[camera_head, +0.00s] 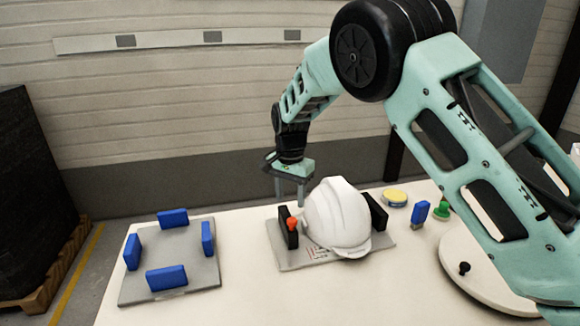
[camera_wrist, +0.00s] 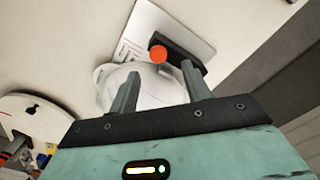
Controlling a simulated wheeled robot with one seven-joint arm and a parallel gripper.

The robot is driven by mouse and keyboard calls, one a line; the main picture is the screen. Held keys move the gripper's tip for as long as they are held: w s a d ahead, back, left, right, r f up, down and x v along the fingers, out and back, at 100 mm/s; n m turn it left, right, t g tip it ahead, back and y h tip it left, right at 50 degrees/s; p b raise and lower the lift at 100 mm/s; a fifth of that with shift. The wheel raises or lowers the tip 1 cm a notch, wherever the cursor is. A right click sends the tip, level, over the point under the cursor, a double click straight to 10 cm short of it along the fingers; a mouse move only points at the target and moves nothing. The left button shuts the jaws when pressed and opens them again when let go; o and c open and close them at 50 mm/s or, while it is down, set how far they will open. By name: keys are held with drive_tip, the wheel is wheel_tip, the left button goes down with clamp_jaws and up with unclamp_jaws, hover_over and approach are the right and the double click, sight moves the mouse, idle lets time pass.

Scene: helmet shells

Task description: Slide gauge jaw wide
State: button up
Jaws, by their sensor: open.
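A white helmet shell (camera_head: 338,214) sits on a grey gauge plate (camera_head: 300,262) between two dark upright jaws. The left jaw (camera_head: 288,228) carries an orange-red knob (camera_head: 292,223); the right jaw (camera_head: 376,211) stands at the far side of the shell. My gripper (camera_head: 290,203) points down with its fingers apart, above and behind the left jaw and the shell's left side. In the wrist view, the knob (camera_wrist: 158,53) and dark jaw (camera_wrist: 182,58) lie beyond the open fingertips, and the shell (camera_wrist: 150,88) shows between the fingers. Nothing is held.
A grey plate (camera_head: 200,270) with several blue blocks lies at the left of the white table (camera_head: 250,303). A yellow disc (camera_head: 395,197), a blue tool (camera_head: 420,211) and a green piece (camera_head: 442,210) stand right of the gauge. A round white disc (camera_head: 470,272) is at the right.

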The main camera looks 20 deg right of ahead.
wheel_tip(320, 180, up, 10)
drive_tip(key=shift+r+b, duration=0.15)
drive_tip(key=shift+b, duration=0.25)
drive_tip(key=shift+s+a, duration=0.1)
drive_tip(key=s+a+n+y, duration=0.1)
drive_tip(key=s+a+n, duration=0.3)
drive_tip(key=s, duration=0.8)
drive_tip(key=s+a+n, duration=0.2)
drive_tip(key=s+n, duration=0.4)
drive_tip(key=s, duration=0.6)
drive_tip(key=s+d+f+n, duration=0.1)
drive_tip(key=s+f+n, duration=0.1)
drive_tip(key=s, duration=0.6)
drive_tip(key=s+d+f+n, duration=0.2)
drive_tip(key=s+n, duration=0.2)
drive_tip(key=s, duration=0.3)
drive_tip(key=shift+s+d+n, duration=0.2)
drive_tip(key=shift+s+n, duration=0.15)
drive_tip(key=shift+n, duration=0.05)
drive_tip(key=shift+d, duration=0.1)
